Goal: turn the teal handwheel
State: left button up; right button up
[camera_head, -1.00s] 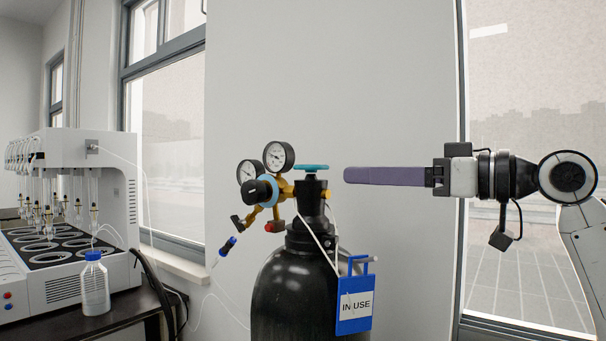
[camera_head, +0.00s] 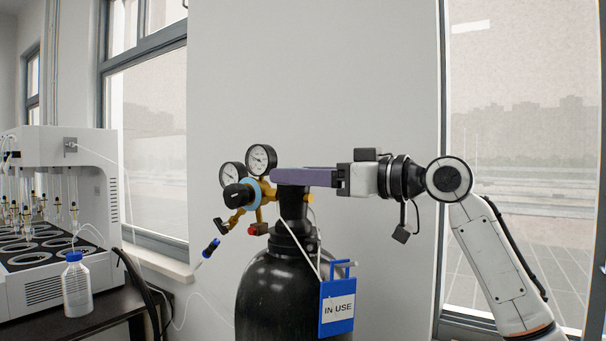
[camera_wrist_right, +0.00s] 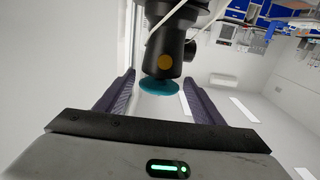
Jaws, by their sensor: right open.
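The teal handwheel (camera_wrist_right: 159,87) sits on the black valve (camera_wrist_right: 170,55) of the gas cylinder. In the right wrist view it lies between the two purple fingers, with a gap on each side. In the head view the fingers cover it almost wholly. My right gripper (camera_head: 276,177) is open and level, with its fingers reaching in from the right at the handwheel's height, around it. The black cylinder (camera_head: 278,300) stands upright below. My left gripper is not in view.
Two round gauges (camera_head: 261,160) and a brass regulator sit just left of the valve, close to my fingertips. A blue "IN USE" tag (camera_head: 338,307) hangs on the cylinder. A white distiller (camera_head: 70,175) and a blue-capped bottle (camera_head: 77,288) stand at the left.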

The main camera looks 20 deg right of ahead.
jog(key=c, duration=0.9)
jog(key=shift+o, duration=0.2)
